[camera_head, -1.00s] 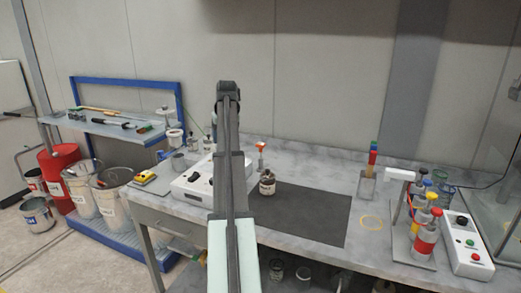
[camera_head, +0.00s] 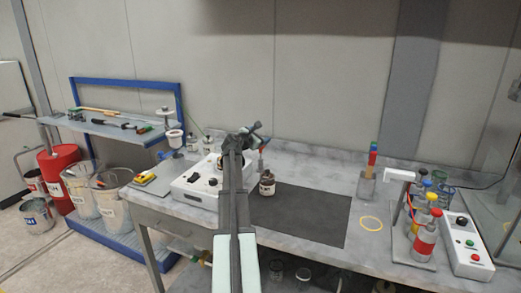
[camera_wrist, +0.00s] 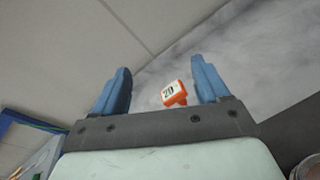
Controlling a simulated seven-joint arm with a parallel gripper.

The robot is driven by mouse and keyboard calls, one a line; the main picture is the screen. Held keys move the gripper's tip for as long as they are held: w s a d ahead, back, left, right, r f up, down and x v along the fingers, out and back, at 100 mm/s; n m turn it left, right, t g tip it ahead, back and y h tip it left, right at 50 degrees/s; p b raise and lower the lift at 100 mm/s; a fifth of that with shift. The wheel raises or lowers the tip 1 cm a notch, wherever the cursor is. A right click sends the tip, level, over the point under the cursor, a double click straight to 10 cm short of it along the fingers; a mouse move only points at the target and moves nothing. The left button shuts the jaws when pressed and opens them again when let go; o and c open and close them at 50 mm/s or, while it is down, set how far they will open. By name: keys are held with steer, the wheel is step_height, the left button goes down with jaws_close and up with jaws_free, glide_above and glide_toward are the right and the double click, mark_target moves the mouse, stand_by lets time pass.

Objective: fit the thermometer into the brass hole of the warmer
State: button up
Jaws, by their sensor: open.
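An orange-topped thermometer (camera_head: 262,147) stands on the bench behind a brown jar. In the wrist view, its orange head with a white face (camera_wrist: 173,94) shows between and beyond the two blue fingers, closer to the right one. My gripper (camera_head: 264,139) is open, empty and close to the thermometer's head. I see no clear contact. A white box with dark knobs (camera_head: 180,188), which looks like the warmer, sits on the bench left of my arm. My arm hides part of it, and I cannot make out the brass hole.
The brown jar (camera_head: 267,184) stands at the left edge of the dark mat (camera_head: 305,217). A yellow device (camera_head: 144,179) lies left of the white box. Colour-capped bottles (camera_head: 427,240) and a control box (camera_head: 468,246) stand at the right. The mat's middle is clear.

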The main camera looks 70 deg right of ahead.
step_height(320, 180, down, 8)
steer(key=w+n+t+h, duration=0.2)
steer(key=n, duration=0.5)
steer(key=d, duration=0.7)
steer(key=shift+s, duration=0.2)
steer(key=c, duration=1)
steer(key=shift+c, duration=0.2)
